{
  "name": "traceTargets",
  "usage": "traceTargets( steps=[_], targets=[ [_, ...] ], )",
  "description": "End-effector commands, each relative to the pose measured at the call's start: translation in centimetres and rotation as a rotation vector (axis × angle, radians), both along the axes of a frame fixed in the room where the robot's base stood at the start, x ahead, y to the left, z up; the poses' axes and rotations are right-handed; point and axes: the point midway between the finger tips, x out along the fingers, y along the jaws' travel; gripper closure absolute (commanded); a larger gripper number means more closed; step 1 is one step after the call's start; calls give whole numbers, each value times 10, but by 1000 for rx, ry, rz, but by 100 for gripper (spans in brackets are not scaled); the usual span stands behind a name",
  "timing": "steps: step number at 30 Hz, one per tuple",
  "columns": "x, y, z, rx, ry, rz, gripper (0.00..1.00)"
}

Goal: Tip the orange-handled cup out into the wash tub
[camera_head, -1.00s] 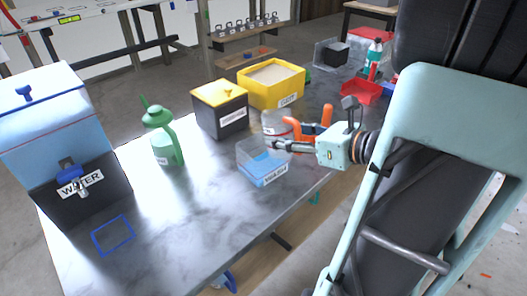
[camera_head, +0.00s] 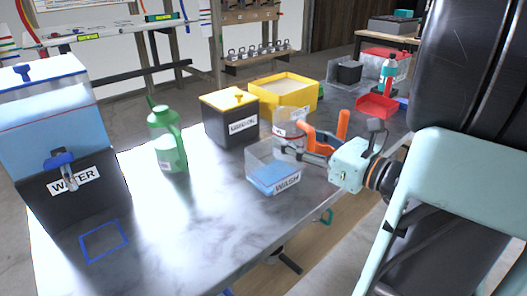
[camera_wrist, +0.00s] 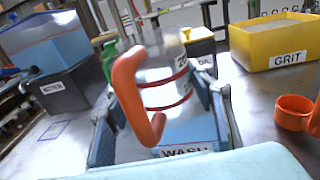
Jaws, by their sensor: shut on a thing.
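My gripper (camera_head: 290,144) is shut on the orange-handled cup (camera_head: 290,122). The cup is clear with red bands, and its orange handle (camera_wrist: 128,95) faces the wrist camera. It stands close to upright, slightly tilted in the wrist view, above or just behind the wash tub. I cannot tell what is in the cup. The wash tub (camera_head: 259,166) is a clear box with blue contents and a WASH label, on the table; in the wrist view its label (camera_wrist: 185,150) shows below the cup. The jaws flank the cup.
A yellow GRIT bin (camera_head: 300,103), a black yellow-lidded box (camera_head: 231,128), a green jug (camera_head: 167,140) and a WATER dispenser (camera_head: 60,130) stand on the table. An orange scoop-like cup (camera_wrist: 294,112) is at the right. The front middle of the table is clear.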

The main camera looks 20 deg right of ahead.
Motion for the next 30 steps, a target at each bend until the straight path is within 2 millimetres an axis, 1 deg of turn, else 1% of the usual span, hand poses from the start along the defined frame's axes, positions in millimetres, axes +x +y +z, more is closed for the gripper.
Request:
traceTargets(
  steps=[1,11,14,22,24,30],
  targets=[
    [1,0,-6,3,-14,0,83],
    [1,0,0,7,-28,-1,83],
    [1,0,4,7,-28,-1,83],
    [1,0,29,6,-27,-1,83],
    [1,0,31,6,-27,-1,83],
    [1,0,29,6,-27,-1,83]
  ],
)
